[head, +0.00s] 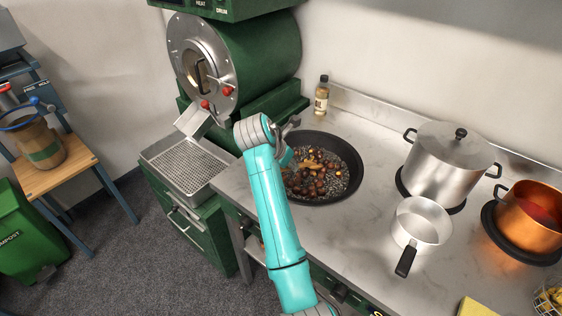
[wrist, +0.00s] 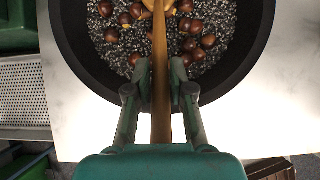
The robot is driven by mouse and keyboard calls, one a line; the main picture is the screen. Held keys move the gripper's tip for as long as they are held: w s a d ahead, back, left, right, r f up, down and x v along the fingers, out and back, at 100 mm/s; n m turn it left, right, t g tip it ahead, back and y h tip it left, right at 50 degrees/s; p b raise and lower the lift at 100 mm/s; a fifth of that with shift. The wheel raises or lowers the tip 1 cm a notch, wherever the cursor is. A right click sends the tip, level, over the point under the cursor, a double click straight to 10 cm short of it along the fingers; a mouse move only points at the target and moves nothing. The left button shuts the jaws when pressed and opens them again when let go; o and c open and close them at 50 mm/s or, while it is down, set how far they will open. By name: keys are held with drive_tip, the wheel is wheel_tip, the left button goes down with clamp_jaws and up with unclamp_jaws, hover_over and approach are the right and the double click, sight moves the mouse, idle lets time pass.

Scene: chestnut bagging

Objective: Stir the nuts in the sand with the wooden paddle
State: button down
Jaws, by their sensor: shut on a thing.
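A dark round pan (head: 355,176) on the counter holds dark sand (head: 345,182) and several brown nuts (head: 318,181). In the wrist view the pan (wrist: 70,50) fills the upper middle, with nuts (wrist: 208,41) lying in the grey-black sand (wrist: 108,48). My gripper (wrist: 160,92) is shut on the handle of the wooden paddle (wrist: 160,65), over the pan's near rim. The paddle's head is at the top edge of the wrist view, among the nuts, partly cut off.
A lidded steel pot (head: 445,160), a small saucepan (head: 421,222) and a copper pot (head: 530,212) stand right of the pan. A spice bottle (head: 321,95) stands behind it. The green roaster (head: 240,65) and its perforated tray (head: 185,163) are to the left.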

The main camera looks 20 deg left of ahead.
drive_tip(key=shift+d+r, duration=0.1)
idle(0.3)
wheel_tip(320, 180, up, 12)
idle(1.1)
idle(0.4)
